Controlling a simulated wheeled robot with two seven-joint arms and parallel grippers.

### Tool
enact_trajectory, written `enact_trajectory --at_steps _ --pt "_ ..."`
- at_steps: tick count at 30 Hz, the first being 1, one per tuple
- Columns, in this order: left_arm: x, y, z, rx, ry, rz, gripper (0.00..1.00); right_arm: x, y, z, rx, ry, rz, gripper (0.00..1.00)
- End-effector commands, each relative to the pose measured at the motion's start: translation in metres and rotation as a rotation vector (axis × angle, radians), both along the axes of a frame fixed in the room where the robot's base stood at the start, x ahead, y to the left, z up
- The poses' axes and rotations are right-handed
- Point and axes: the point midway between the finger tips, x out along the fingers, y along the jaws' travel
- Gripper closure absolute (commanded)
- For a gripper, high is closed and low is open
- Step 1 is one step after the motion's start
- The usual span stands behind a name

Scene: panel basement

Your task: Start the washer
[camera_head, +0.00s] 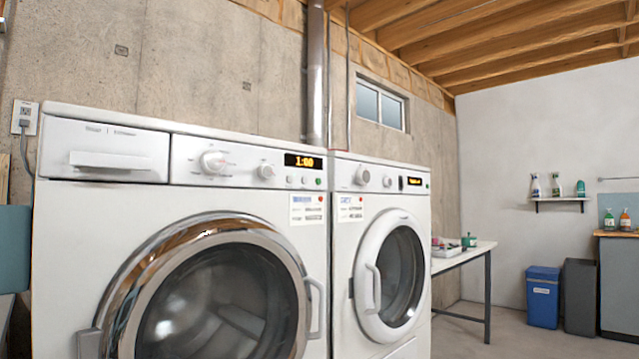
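The white washer (70,250) stands close in front at the left. Its round door (215,300) has a chrome ring and dark glass and looks shut. The control panel has a large dial (213,162), a smaller knob (265,171) and an orange display (303,161) reading 1:00. Small buttons (304,180) sit below the display, one of them green at the right end. A detergent drawer (107,152) at the upper left is shut. Neither of my grippers is in view.
A second white machine (392,270) with a round door stands right of the washer. Beyond it are a white table (464,257), a blue bin (543,297), a dark bin (579,297) and a shelf (560,199) with bottles. Open floor (510,338) shows at the lower right.

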Motion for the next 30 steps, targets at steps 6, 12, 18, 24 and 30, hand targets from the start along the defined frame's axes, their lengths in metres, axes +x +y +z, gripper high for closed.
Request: enact_trajectory --at_steps 6,12,18,24,30 --pt "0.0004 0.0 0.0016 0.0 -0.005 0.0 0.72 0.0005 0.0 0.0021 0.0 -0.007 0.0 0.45" --pt "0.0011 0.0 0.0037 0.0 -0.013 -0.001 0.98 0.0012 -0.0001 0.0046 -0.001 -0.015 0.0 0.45" --pt "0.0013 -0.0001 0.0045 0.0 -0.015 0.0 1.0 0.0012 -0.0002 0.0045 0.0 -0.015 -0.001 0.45" --pt "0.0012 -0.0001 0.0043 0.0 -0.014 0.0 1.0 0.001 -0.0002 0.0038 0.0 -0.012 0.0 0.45" --pt "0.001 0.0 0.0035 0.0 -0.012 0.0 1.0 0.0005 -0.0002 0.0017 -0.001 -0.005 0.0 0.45"
